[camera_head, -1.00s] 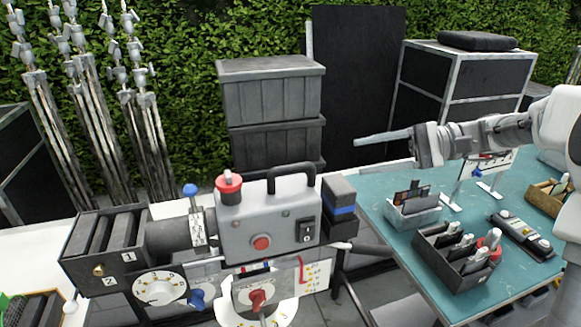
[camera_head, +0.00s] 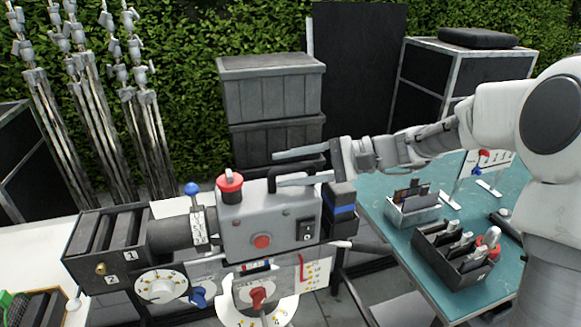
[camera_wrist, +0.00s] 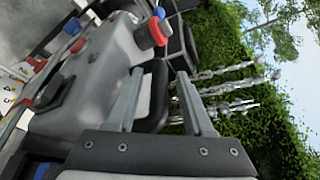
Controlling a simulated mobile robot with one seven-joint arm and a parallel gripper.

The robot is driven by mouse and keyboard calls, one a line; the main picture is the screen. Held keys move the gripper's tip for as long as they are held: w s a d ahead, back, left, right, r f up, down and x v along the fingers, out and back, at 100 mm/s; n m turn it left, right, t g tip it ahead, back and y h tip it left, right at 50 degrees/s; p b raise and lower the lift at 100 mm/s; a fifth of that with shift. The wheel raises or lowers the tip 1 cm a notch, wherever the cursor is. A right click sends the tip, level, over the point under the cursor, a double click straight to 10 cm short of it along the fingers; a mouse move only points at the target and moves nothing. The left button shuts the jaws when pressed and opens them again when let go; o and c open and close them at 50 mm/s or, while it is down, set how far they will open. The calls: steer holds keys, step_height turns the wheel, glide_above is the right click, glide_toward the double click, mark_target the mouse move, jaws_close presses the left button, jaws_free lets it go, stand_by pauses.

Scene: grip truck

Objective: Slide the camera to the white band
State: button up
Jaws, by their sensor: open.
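The camera (camera_head: 268,222) is a grey box with a black top handle (camera_head: 272,178), a red button on its front and a dark lens barrel to its left. It sits above a plate with dials and coloured markings (camera_head: 312,272). I cannot make out which marking is the white band. My gripper (camera_head: 278,169) is open at the camera's top, beside the handle. In the wrist view the handle (camera_wrist: 157,88) shows between the two spread fingers (camera_wrist: 160,73), with the grey camera body (camera_wrist: 100,75) to the left. Contact cannot be told.
A red mushroom knob (camera_head: 229,182) and a blue-topped lever (camera_head: 192,189) stand up left of the handle. A black block with a blue stripe (camera_head: 342,211) is at the camera's right. A teal table (camera_head: 400,240) with small trays lies at right.

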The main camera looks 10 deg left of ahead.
jaws_close()
stand_by(1.4)
